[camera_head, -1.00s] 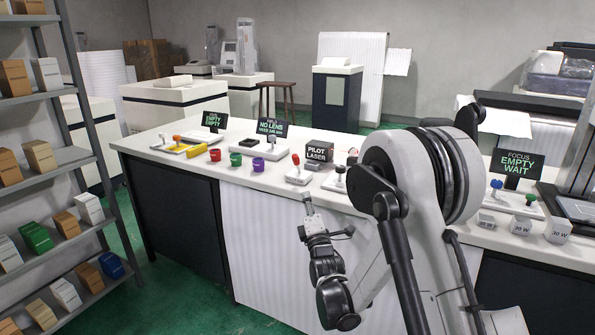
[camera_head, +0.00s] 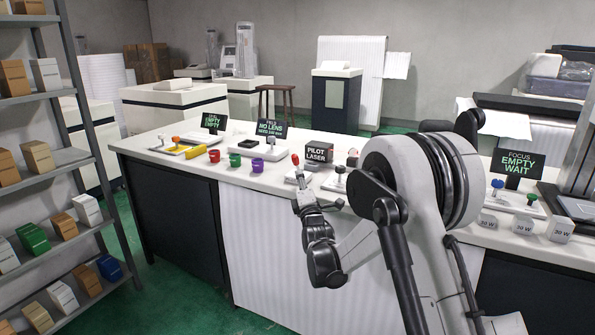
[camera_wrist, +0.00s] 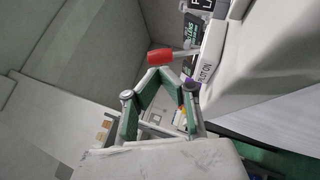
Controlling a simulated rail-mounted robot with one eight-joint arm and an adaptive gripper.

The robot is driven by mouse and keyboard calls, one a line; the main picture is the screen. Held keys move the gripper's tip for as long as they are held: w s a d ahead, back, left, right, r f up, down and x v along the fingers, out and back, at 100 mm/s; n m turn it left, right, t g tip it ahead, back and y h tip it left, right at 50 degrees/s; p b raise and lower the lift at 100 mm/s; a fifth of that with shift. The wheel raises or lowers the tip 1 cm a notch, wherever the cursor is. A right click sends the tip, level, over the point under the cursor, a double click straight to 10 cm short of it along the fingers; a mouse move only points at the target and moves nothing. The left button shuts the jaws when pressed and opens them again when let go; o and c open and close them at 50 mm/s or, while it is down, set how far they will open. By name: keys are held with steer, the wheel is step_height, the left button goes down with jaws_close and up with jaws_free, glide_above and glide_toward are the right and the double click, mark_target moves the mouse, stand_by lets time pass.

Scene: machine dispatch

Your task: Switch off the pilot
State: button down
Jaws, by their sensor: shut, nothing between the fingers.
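The black box lettered "PILOT LASER" (camera_head: 319,154) stands on the long white counter. Left of it is a switch with a red-tipped lever (camera_head: 295,159) on a white base. In the wrist view the red lever tip (camera_wrist: 160,56) is just beyond my fingertips, and the white base beside it reads "PILOT ON" (camera_wrist: 205,71). My gripper (camera_head: 297,179) is at the counter's front edge, in front of the switch and partly covering its base. It is shut and empty in the wrist view (camera_wrist: 163,74). I cannot tell whether it touches the lever.
Red, green and purple cups (camera_head: 257,165) stand left of the switch. A "NO LENS" sign (camera_head: 272,129) is behind them. Another small device (camera_head: 335,182) sits to the right, near my arm. White "30 W" blocks (camera_head: 524,226) and a "FOCUS EMPTY WAIT" sign (camera_head: 515,162) are farther right.

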mark_target(297, 162)
steer(key=shift+b+x, duration=0.55)
steer(key=shift+x, duration=1.75)
